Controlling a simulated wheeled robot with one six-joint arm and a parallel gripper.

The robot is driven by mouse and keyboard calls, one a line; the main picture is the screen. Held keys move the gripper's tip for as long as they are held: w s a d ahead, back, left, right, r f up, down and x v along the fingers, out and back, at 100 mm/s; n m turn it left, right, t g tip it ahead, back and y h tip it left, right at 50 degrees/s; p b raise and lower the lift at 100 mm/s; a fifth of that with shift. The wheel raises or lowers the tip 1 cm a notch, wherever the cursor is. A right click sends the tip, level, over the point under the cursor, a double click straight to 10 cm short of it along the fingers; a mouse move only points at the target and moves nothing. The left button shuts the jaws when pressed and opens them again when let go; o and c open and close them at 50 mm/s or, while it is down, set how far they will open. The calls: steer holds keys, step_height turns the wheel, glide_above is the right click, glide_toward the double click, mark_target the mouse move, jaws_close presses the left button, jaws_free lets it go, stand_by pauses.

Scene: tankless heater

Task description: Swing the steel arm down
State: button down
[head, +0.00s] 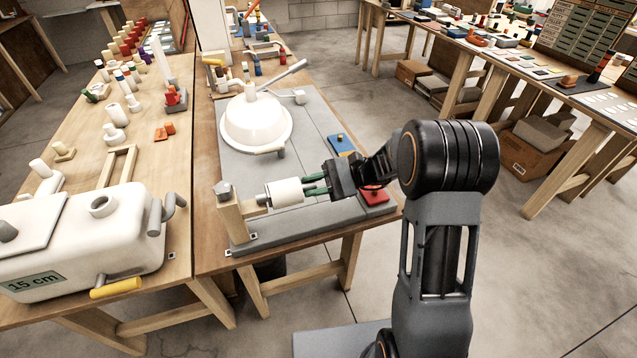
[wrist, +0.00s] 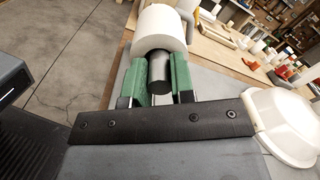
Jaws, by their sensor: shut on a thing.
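A wooden post (head: 237,222) with a grey bolt head stands at the front left corner of a grey board. A short grey steel piece (head: 262,200) runs from the post into a white roll (head: 286,192), about level above the board; it looks like the steel arm, mostly hidden by the roll. My gripper (head: 316,187) comes from the right. In the wrist view its green fingers (wrist: 163,78) are shut on a dark cylindrical end (wrist: 159,70) sticking out of the white roll (wrist: 158,28). Whether that end belongs to the arm, I cannot tell.
A white domed basin (head: 257,125) with a grey lever (head: 286,73) stands behind on the grey board (head: 311,115). A blue block (head: 342,145) and a red block (head: 374,196) lie near the board's right edge. A white tank (head: 100,240) stands on the left bench.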

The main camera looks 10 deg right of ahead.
steer(key=shift+f, duration=0.1)
stand_by(0.3)
steer(key=c, duration=1)
jaws_free()
steer(key=shift+o, duration=0.2)
steer(key=v, duration=1.3)
steer(key=shift+d+b, duration=0.35)
steer(key=shift+d, duration=0.05)
